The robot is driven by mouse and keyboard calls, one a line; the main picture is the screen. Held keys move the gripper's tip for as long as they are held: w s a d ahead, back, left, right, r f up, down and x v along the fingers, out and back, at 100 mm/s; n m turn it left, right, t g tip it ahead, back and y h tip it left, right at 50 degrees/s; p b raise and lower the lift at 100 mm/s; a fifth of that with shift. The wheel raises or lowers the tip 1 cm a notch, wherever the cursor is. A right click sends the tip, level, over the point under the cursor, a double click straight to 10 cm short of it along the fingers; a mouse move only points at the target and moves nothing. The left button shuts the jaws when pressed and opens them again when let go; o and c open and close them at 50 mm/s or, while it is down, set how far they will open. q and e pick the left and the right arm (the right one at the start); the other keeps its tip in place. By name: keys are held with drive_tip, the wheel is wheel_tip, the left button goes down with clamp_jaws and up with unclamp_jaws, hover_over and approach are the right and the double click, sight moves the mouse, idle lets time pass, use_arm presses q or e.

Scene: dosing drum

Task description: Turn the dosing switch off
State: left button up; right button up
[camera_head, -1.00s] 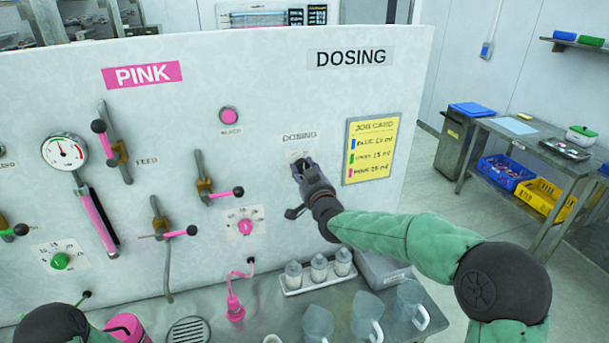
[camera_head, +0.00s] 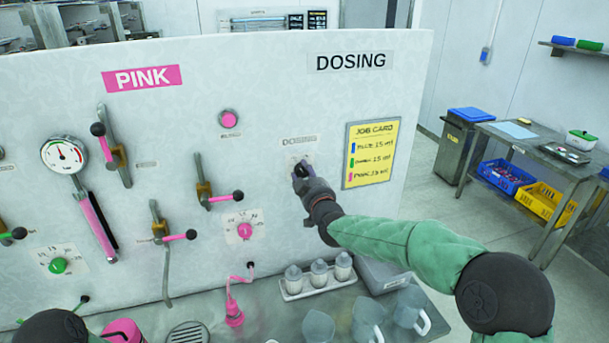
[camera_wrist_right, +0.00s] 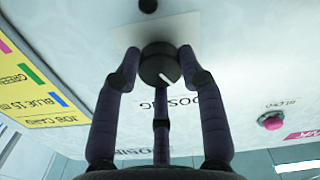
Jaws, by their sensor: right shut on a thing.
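The dosing switch is a dark round knob with a white pointer mark (camera_wrist_right: 160,66), on a pale plate below the DOSING label (camera_head: 299,140). In the right wrist view the fingers of my right gripper (camera_wrist_right: 160,80) are around the knob, one on each side and one behind. In the head view my right gripper (camera_head: 302,172) is at the panel and hides most of the switch. It is shut on the knob. Of my left arm only a dark joint shows at the bottom left; its gripper is out of view.
The yellow job card (camera_head: 370,153) is right of the switch. A pink bleed button (camera_head: 228,119) and several pink-knobbed levers are to the left. Small bottles in a white tray (camera_head: 318,279) and clear jugs (camera_head: 411,310) stand on the bench below.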

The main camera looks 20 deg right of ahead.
idle(0.4)
drive_tip(key=o, duration=1.1)
drive_tip(key=shift+o, duration=0.2)
drive_tip(key=s, duration=1.2)
drive_tip(key=shift+d, duration=0.15)
drive_tip(key=shift+r, duration=0.1)
